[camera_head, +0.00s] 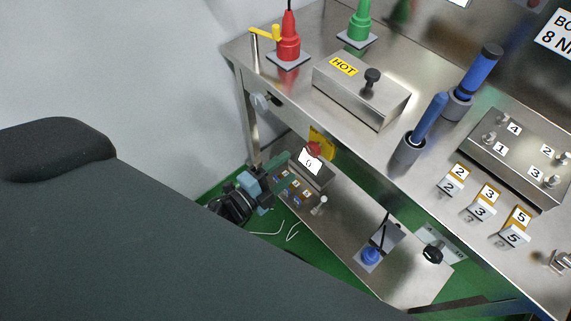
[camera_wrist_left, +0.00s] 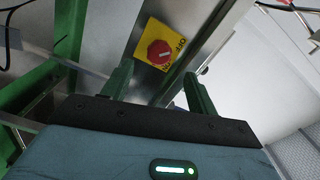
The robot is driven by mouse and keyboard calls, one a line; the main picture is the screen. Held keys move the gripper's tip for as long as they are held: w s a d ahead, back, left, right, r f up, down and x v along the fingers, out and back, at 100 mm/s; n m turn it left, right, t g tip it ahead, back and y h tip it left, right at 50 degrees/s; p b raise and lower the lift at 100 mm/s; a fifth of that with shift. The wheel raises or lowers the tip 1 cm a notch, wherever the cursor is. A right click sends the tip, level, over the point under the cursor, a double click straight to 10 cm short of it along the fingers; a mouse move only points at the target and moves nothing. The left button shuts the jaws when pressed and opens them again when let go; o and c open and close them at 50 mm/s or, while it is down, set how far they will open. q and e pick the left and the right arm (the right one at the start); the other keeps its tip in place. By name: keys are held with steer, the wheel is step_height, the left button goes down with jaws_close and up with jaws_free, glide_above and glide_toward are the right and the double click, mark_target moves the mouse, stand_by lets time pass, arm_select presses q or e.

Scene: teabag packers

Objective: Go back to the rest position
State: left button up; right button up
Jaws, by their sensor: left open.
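My left gripper (camera_head: 282,174) is low in the head view, below the front edge of the steel table (camera_head: 300,105). Its green fingers are apart, with nothing seen between them. In the left wrist view the open fingers (camera_wrist_left: 158,88) point towards a red knob (camera_wrist_left: 160,53) on a yellow plate (camera_wrist_left: 150,38). The knob is beyond the fingertips, and I cannot tell how far. My right gripper is not in view.
On the table stand a red connector (camera_head: 288,45), a green connector (camera_head: 360,25), a steel box (camera_head: 360,92) with a HOT label, blue-handled tools (camera_head: 428,120) in holders, and numbered blocks (camera_head: 481,205). A lower steel shelf (camera_head: 345,240) sits beneath, over green floor (camera_head: 265,222).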

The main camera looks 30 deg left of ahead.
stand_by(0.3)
arm_select(q)
steer(key=s+n+g+y+p, duration=0.2)
steer(key=s+n+g+p, duration=0.2)
steer(key=s, duration=1)
steer(key=s+a+n+g+y+p, duration=0.1)
steer(key=s+n+g+p, duration=0.3)
steer(key=s+n+p, duration=0.4)
steer(key=s+n+y, duration=0.1)
steer(key=s+n, duration=0.3)
steer(key=s, duration=0.2)
steer(key=shift+f+n, duration=0.3)
steer(key=shift+n, duration=0.1)
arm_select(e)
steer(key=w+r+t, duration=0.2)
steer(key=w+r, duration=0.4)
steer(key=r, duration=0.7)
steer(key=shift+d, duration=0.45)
arm_select(q)
steer(key=shift+s+a, duration=0.1)
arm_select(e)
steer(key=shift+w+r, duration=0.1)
